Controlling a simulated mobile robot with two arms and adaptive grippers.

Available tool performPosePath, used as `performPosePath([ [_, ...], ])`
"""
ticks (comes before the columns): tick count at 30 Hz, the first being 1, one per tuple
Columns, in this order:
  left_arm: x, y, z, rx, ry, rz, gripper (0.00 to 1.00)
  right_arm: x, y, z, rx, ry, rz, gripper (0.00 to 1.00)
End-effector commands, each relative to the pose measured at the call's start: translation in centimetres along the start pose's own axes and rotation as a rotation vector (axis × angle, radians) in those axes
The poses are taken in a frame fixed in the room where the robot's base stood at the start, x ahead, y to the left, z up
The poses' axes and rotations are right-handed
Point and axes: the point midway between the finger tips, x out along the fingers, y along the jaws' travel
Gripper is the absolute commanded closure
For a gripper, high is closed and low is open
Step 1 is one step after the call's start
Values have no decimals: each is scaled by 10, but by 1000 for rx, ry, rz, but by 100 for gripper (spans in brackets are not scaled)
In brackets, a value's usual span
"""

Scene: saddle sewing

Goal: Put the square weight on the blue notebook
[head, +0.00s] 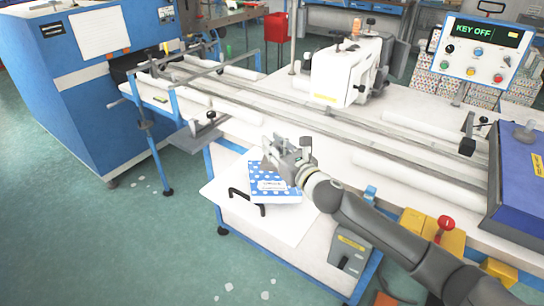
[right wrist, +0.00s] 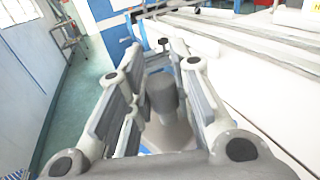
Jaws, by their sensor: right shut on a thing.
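The blue notebook (head: 262,188), with white dots and a pale label, lies on the small white side shelf in the middle of the head view. My right gripper (head: 276,154) is over the notebook's far part in the head view. In the right wrist view its fingers (right wrist: 160,98) are shut on the square weight, a grey piece with a round knob (right wrist: 162,92) on a wider base (right wrist: 172,134). In the head view the weight is hard to tell from the fingers, and I cannot tell whether it touches the notebook. My left gripper is not in view.
A black handle (head: 246,203) is at the notebook's near left. The long white table (head: 240,128) with rails lies behind, carrying a white sewing machine (head: 343,72). Yellow blocks and a red button (head: 446,222) are at the right. Bare shelf remains around the notebook.

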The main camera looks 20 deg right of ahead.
Motion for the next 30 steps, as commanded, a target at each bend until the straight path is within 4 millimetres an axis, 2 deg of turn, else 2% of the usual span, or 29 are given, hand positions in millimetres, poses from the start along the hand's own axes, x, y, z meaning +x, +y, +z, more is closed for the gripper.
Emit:
performPosePath([
  [5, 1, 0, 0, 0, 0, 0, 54, 7, 0, -5, -1, -7, 1, 100],
  [13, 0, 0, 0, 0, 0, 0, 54, 11, 0, -36, 3, -5, 0, 100],
  [26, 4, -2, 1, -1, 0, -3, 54, 11, 0, -43, -2, -6, 1, 100],
  [27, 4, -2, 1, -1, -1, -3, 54, 10, 0, -46, -1, 0, 0, 78],
  [30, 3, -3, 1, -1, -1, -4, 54, 10, 0, -45, -1, 0, 0, 65],
])
